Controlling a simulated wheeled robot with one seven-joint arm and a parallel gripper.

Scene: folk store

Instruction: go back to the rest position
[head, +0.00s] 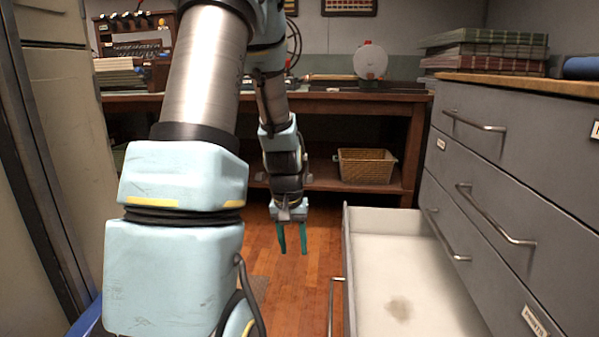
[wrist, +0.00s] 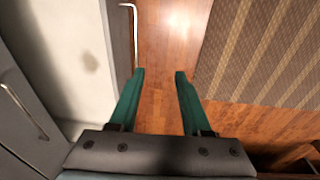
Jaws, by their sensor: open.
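My gripper (head: 292,238) hangs with its two green fingers pointing down, to the left of an open drawer (head: 347,245) in the head view. In the wrist view my gripper (wrist: 158,75) has its fingers apart, with only wooden floor (wrist: 165,40) between them. It holds nothing. The drawer's pale inside also shows in the wrist view (wrist: 70,60), left of the fingers. The drawer is empty apart from a dark stain on its bottom. Its metal handle (wrist: 130,8) is close to the left finger in the wrist view, apparently apart from it.
A striped mat (wrist: 260,50) lies on the floor.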

